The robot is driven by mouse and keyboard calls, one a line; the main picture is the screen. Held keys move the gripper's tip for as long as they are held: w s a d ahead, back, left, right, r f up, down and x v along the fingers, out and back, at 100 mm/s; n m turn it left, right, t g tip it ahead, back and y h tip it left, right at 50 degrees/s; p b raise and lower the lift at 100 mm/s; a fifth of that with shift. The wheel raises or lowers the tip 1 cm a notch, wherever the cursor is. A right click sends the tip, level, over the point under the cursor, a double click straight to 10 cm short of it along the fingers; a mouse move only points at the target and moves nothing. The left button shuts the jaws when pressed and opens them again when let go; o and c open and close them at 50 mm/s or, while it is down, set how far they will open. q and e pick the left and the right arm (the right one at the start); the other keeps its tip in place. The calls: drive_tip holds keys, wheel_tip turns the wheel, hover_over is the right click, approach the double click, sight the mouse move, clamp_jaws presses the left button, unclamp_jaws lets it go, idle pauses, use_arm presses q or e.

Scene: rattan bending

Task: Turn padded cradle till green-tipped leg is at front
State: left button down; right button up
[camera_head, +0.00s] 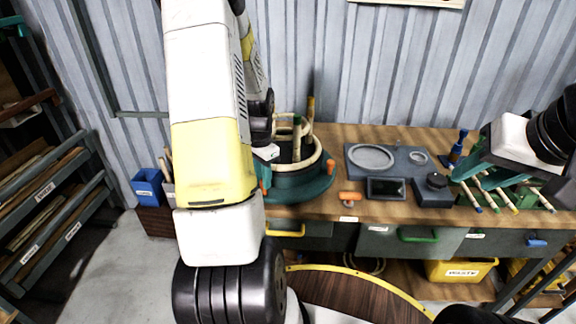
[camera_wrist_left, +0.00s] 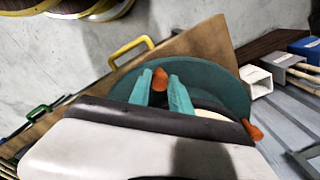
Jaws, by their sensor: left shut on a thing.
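The padded cradle (camera_head: 318,186) is a round teal base on the bench, with orange knobs on its rim and a pale ring frame (camera_head: 312,163) on top. A green-tipped leg (camera_head: 297,135) stands up from the frame, nearer me than a taller leg with a brownish-yellow tip (camera_head: 310,108). In the left wrist view, my left gripper (camera_wrist_left: 160,82) has its teal fingers shut on an orange knob (camera_wrist_left: 160,76) at the teal rim. My left arm hides the cradle's left side in the head view. My right gripper (camera_head: 468,172) is over the bench's right part; its finger gap is unclear.
A grey panel (camera_head: 352,172) with round recesses and a dark screen (camera_head: 386,188) lies right of the cradle. Several coloured-tipped canes (camera_head: 497,197) lie beneath my right gripper. An orange handle (camera_head: 350,196) is at the bench front. Blue bin (camera_head: 147,187) stands left.

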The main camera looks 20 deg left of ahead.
use_arm(q)
drive_tip(key=shift+w+a+m, duration=0.25)
drive_tip(key=shift+a+m, duration=0.6)
drive_tip(key=shift+a, duration=0.5)
drive_tip(key=shift+w+a+m, duration=0.2)
drive_tip(key=shift+a+m, duration=0.65)
drive_tip(key=shift+a, duration=0.45)
drive_tip(key=shift+w+a+m, duration=0.35)
drive_tip(key=shift+a+m, duration=0.25)
drive_tip(key=shift+a, duration=0.2)
drive_tip(key=shift+w+a+m, duration=0.35)
drive_tip(key=shift+a+m, duration=0.25)
drive_tip(key=shift+a, duration=0.25)
drive_tip(key=c, duration=1.2)
unclamp_jaws()
drive_tip(key=shift+r, duration=0.1)
wheel_tip(320, 180, up, 8)
drive_tip(key=shift+f, duration=0.15)
